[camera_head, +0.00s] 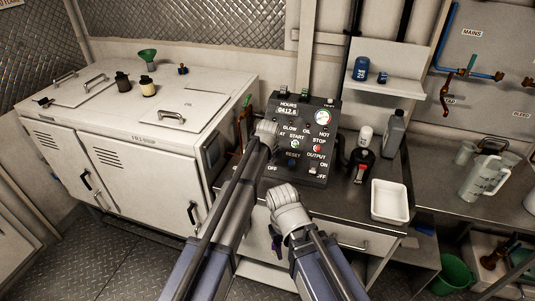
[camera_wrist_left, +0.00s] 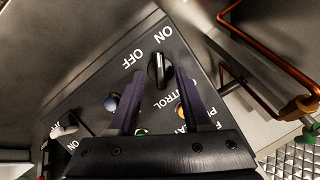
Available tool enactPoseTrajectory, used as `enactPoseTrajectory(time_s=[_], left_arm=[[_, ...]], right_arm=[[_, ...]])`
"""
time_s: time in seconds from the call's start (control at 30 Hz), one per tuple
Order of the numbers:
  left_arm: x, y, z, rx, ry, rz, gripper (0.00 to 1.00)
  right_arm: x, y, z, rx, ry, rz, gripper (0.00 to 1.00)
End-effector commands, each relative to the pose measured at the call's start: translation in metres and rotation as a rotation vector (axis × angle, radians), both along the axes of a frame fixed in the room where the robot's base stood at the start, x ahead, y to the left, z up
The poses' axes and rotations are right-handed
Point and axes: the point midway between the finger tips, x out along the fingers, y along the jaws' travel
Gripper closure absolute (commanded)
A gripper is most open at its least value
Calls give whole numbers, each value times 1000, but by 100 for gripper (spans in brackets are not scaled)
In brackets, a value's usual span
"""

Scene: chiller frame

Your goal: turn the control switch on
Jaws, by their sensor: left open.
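The control switch (camera_wrist_left: 157,70) is a black rotary knob on the dark control panel (camera_head: 290,112). In the left wrist view its grip bar stands close to upright in the picture, with OFF to its upper left and ON above it. My left gripper (camera_wrist_left: 160,76) is open, its two dark fingers on either side of the knob. I cannot tell whether they touch it. In the head view my left gripper (camera_head: 266,132) is at the panel's left side and hides the switch. My right gripper (camera_head: 287,203) is below the panel; its fingers are not clear.
White cabinets (camera_head: 125,165) are at left. In the wrist view copper pipe (camera_wrist_left: 270,60) runs at upper right.

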Motion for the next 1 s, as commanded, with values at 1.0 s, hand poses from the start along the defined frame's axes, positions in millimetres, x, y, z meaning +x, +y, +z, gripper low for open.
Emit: enactPoseTrajectory(time_s=[1.0], left_arm=[[-40, 9, 49, -7, 13, 22, 51]], right_arm=[[0, 0, 51, 0, 0, 1, 50]])
